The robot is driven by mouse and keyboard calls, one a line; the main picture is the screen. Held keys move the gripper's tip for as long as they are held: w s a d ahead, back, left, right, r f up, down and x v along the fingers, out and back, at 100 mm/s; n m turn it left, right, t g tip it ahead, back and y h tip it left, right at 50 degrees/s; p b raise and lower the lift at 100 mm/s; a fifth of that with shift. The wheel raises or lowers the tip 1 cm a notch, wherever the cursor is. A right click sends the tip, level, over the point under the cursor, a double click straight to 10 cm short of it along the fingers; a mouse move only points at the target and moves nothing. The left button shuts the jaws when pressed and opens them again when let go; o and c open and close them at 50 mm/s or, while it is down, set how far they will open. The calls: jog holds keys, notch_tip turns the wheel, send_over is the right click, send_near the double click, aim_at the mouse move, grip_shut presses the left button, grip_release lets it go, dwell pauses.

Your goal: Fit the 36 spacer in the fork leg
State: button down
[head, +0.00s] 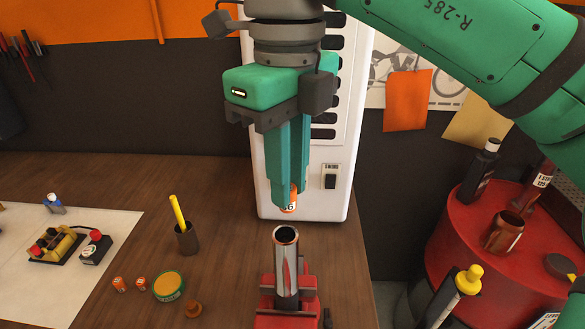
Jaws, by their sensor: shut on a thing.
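My gripper (289,203) points down and is shut on an orange spacer (290,201) with a white label. A "6" shows on the label; the fingers hide part of it. The fork leg (286,268) is a shiny metal tube standing upright in a red clamp (267,308) on the bench. Its open top shows below the spacer in the picture. The spacer is apart from the tube.
Two small orange cylinders (120,284) (141,284) stand left of a round tin (168,286). A dark cup (187,240) holds a yellow stick. A white cabinet (335,120) stands behind the gripper. A red drum (480,235) with bottles is at right.

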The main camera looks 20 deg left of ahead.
jog(key=shift+s+a+f, duration=0.1)
jog(key=shift+s+f, duration=0.4)
jog(key=shift+f, duration=1.55)
jog(key=shift+f, duration=1.2)
jog(key=c, duration=1.2)
grip_release()
jog(key=shift+r, duration=0.1)
jog(key=shift+r, duration=3.9)
